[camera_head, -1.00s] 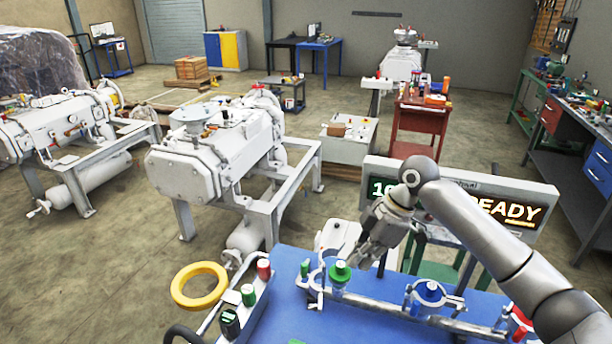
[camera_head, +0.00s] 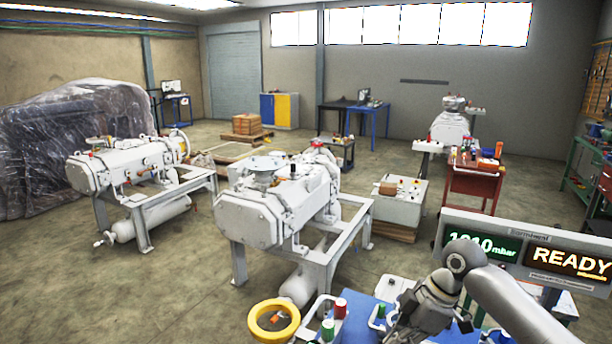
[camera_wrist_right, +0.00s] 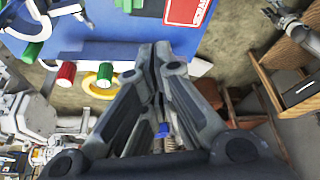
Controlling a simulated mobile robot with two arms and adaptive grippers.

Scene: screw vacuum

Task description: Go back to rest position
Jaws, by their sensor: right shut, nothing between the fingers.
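My right gripper (camera_head: 408,326) comes in from the right in the head view, low over the blue workbench (camera_head: 357,318). In the right wrist view the two fingers of this gripper (camera_wrist_right: 160,52) meet at the tips, with nothing between them. The blue bench surface (camera_wrist_right: 110,32) lies beyond the fingers there. My left gripper does not show in the head view.
A display panel (camera_head: 527,228) reading READY stands just behind my right arm. A yellow ring (camera_head: 253,323) and red and green knobs are at the bench's left. White pump machines (camera_head: 255,217) stand beyond; the floor (camera_head: 165,285) at left is clear.

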